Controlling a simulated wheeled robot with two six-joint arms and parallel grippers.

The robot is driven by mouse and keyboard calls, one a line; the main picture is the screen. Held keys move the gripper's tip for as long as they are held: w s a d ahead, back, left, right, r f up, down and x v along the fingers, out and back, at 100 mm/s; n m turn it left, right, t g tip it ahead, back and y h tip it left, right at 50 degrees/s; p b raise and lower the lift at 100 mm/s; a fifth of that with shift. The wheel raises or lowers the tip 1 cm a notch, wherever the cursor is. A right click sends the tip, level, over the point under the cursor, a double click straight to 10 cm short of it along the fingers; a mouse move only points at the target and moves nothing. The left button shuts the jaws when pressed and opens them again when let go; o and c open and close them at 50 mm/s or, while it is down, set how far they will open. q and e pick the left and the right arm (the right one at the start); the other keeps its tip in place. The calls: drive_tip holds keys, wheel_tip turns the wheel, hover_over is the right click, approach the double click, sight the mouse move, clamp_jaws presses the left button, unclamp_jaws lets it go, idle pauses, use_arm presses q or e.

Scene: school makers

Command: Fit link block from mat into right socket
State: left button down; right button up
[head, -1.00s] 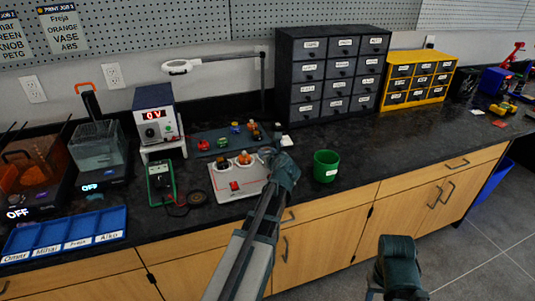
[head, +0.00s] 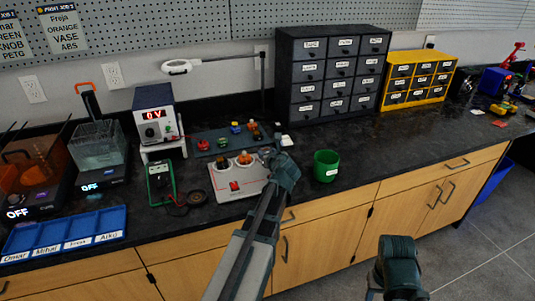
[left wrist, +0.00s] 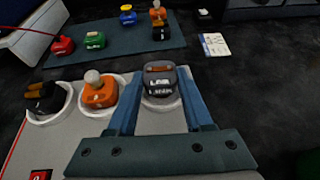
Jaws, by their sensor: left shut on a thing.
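My left gripper (head: 268,156) is over the right end of the white socket board (head: 222,192). In the left wrist view its blue fingers (left wrist: 159,82) are shut on the grey link block (left wrist: 160,88), one on each side. The block is upright at the right socket (left wrist: 158,105), whose white rim shows around its lower edge. I cannot tell if it is fully seated. An orange block (left wrist: 98,94) is in the middle socket and a black block (left wrist: 44,98) in the left one. My right gripper (head: 398,290) is low at the bottom, its fingers unclear.
The blue-grey mat (left wrist: 120,44) behind the board holds several blocks, including red (left wrist: 62,46), green (left wrist: 95,40) and blue (left wrist: 128,15) ones. A green cup (head: 326,166) stands right of the board. A meter (head: 160,182) stands left of it.

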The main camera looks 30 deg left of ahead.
use_arm(q)
drive_tip(key=shift+f+b, duration=0.35)
drive_tip(key=c, duration=0.6)
unclamp_jaws()
drive_tip(key=shift+p+v, duration=2.15)
drive_tip(key=shift+v, duration=3.4)
drive_tip(key=shift+f, duration=0.1)
